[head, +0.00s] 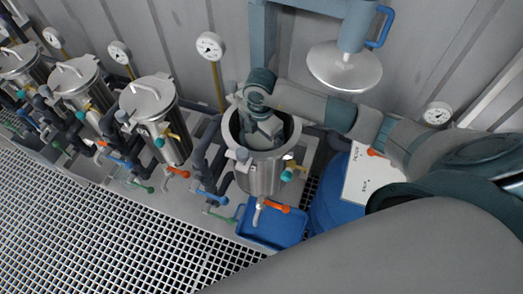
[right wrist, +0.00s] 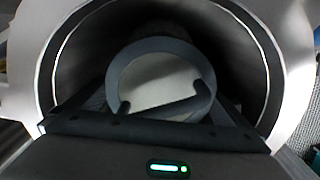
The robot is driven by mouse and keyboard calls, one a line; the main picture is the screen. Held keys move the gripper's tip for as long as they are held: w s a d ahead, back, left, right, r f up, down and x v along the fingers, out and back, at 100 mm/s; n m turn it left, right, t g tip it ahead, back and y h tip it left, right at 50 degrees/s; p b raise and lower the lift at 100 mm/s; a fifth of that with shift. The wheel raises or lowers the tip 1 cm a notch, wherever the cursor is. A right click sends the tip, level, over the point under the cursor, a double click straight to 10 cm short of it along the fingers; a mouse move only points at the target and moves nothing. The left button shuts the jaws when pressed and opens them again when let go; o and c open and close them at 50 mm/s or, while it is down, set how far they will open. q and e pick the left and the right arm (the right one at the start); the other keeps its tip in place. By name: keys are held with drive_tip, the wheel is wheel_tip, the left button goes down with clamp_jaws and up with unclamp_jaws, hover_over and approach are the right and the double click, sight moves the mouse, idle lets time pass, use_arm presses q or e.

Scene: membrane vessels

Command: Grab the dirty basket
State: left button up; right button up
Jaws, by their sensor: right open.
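An open steel vessel (head: 262,178) stands with its lid (head: 344,68) raised above it on a blue-grey post. My right gripper (head: 264,133) reaches down into the vessel's mouth from above. In the right wrist view, the vessel's bright rim (right wrist: 40,60) surrounds a dark interior. Inside is a round piece with a grey ring (right wrist: 160,45) and a pale centre, probably the basket; how dirty it is cannot be told. My right gripper (right wrist: 160,108) is open, its dark fingers low at either side of this ring; contact is unclear. My left gripper is not in view.
Several closed steel vessels (head: 155,118) with coloured valves and gauges (head: 210,46) line the wall at left. A blue tray (head: 272,232) sits below the open vessel. A blue drum (head: 330,212) and a white labelled sheet (head: 368,178) are at right. Grating (head: 120,240) covers the floor.

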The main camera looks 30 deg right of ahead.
wheel_tip(320, 180, down, 2)
drive_tip(key=shift+f, duration=0.15)
idle(0.4)
drive_tip(key=c, duration=1.2)
drive_tip(key=shift+o, duration=0.2)
drive_tip(key=shift+r, duration=0.2)
drive_tip(key=shift+r, duration=0.55)
wheel_tip(320, 180, up, 15)
drive_tip(key=b, duration=0.2)
drive_tip(key=shift+b, duration=0.4)
drive_tip(key=shift+r, duration=0.85)
